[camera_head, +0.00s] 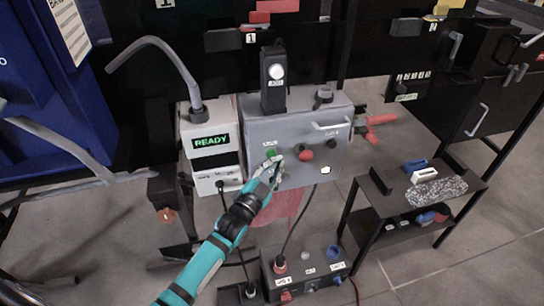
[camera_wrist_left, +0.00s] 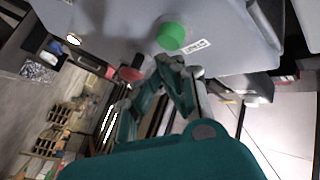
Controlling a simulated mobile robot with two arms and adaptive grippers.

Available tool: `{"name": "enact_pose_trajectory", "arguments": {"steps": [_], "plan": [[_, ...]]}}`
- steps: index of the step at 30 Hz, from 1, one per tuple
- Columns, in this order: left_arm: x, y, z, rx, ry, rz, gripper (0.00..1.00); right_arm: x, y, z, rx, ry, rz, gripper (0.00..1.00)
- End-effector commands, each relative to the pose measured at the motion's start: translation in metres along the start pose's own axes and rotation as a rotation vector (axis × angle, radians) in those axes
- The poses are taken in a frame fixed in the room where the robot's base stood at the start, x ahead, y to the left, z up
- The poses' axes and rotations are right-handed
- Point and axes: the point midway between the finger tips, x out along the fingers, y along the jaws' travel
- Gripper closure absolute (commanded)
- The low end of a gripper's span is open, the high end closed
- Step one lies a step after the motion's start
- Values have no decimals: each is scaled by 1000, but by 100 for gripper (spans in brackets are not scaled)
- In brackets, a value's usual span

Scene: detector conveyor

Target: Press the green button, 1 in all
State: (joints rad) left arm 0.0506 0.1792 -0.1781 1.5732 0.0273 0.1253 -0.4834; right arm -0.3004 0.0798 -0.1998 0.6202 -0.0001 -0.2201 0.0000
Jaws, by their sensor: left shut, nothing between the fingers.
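The green button (camera_head: 270,153) is on the front face of the grey control box (camera_head: 256,132), at its left side. In the left wrist view the green button (camera_wrist_left: 171,36) is a round cap at the top, with a small white label beside it. My left gripper (camera_head: 277,162) is shut and empty, its fingertips just below and right of the button in the head view. The fingers also show in the left wrist view (camera_wrist_left: 176,68), just below the button. I cannot tell whether they touch it. My right gripper is not in view.
A red knob (camera_head: 306,155) and a black knob (camera_head: 332,144) sit right of the button. A white unit with a READY display (camera_head: 211,141) stands to the left. A black shelf (camera_head: 380,187) with small parts is at the right.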

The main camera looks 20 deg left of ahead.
Motion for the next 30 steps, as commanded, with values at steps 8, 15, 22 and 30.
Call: {"name": "enact_pose_trajectory", "arguments": {"steps": [8, 15, 22, 30], "plan": [[6, -5, 4, 1, 1, 0, 100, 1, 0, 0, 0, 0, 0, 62], [6, -4, 4, 0, 0, 0, 100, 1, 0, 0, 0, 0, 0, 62], [7, -5, 5, 1, 0, 0, 100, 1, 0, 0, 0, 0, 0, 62], [9, -6, 6, 1, 0, 0, 100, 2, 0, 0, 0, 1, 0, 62]]}}
